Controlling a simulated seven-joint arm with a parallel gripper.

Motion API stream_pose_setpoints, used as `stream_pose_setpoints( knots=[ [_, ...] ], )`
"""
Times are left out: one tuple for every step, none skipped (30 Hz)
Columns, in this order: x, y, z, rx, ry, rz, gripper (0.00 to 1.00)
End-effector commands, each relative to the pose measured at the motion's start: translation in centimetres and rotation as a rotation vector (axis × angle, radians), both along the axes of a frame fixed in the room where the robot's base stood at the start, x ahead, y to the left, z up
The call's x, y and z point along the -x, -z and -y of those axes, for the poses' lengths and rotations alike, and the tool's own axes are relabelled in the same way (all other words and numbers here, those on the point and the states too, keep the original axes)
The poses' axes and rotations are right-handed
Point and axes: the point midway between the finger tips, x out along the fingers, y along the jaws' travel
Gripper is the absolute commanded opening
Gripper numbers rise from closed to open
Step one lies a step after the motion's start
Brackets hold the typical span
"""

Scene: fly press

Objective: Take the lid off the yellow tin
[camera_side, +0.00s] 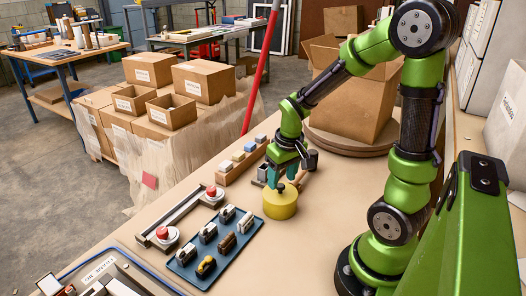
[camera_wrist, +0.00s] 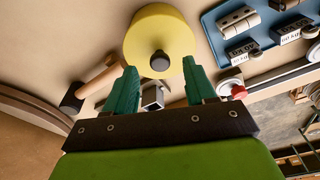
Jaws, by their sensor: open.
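The yellow tin (camera_side: 280,207) stands upright on the bench, with its lid on and a dark knob on top. In the wrist view the tin (camera_wrist: 160,28) is at the top centre, with its black knob (camera_wrist: 160,61) facing me. My gripper (camera_side: 282,179) points down just above the tin. In the wrist view my gripper's teal fingers (camera_wrist: 159,66) are apart, one on each side of the knob, with clear gaps. Nothing is held. I cannot tell how far the fingertips are above the lid.
A mallet with a dark head (camera_wrist: 72,103) and a square metal piece (camera_wrist: 152,97) lie close to my gripper. A blue tray (camera_side: 183,268) of several small parts is left of the tin. Red push buttons (camera_side: 211,191), a block rack (camera_side: 226,178) and a large cardboard box (camera_side: 350,100) stand around.

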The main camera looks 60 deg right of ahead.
Motion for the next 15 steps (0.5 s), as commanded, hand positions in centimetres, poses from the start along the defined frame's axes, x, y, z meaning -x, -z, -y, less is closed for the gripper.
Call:
stream_pose_setpoints(
  knots=[
    [0.0,0.9,0.0,-0.001,0.000,-0.005,0.55],
    [-0.1,1.2,0.1,-0.001,0.000,-0.004,0.55],
    [-0.2,1.6,0.1,-0.002,0.000,-0.004,0.55],
    [-0.2,1.9,0.1,-0.001,-0.001,-0.003,0.55],
    [-0.2,2.1,0.1,-0.001,0.000,-0.003,0.55],
    [-0.3,2.2,0.1,0.000,0.000,-0.001,0.55],
    [-0.3,2.3,0.1,0.000,0.000,0.000,0.55],
    [-0.3,2.3,0.1,0.000,0.000,0.001,0.55],
    [-0.3,2.3,0.1,0.000,0.000,0.001,0.55],
    [-0.3,2.3,0.1,0.000,0.000,0.001,0.55],
    [-0.3,2.3,0.1,0.000,0.000,0.001,0.55],
    [-0.3,2.3,0.1,0.000,0.000,0.001,0.55],
    [-0.3,2.3,0.1,0.000,0.000,0.001,0.54],
    [-0.3,2.3,0.1,0.000,0.000,0.001,0.49],
    [-0.3,2.3,0.1,0.000,0.000,0.001,0.43]
  ],
)
